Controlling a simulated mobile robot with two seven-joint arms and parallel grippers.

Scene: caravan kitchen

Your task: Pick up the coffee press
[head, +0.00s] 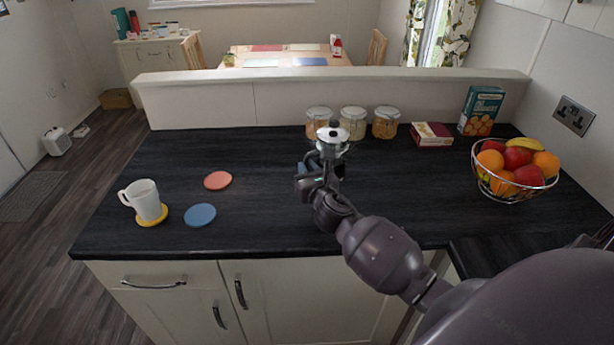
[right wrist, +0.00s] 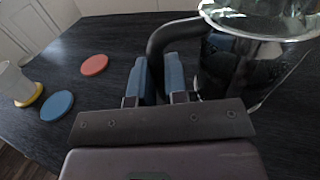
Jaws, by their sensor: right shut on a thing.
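The coffee press (head: 333,148) has a metal-rimmed lid with a dark knob and stands upright above the middle of the dark worktop. In the right wrist view the press (right wrist: 255,60) fills the upper right, with its dark curved handle (right wrist: 168,32) toward the fingers. My right gripper (head: 322,176) is shut on this handle. Its blue-padded fingers (right wrist: 160,80) are on either side of the handle's lower part. The gripper hides the lower press in the head view, so I cannot tell whether its base touches the worktop. My left gripper is not in view.
Several lidded jars stand behind the press, including one jar (head: 353,122). A red box (head: 432,134), a teal carton (head: 481,110) and a wire fruit bowl (head: 513,190) are right. A white mug (head: 146,201), a blue coaster (head: 200,215) and a red coaster (head: 218,180) are left.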

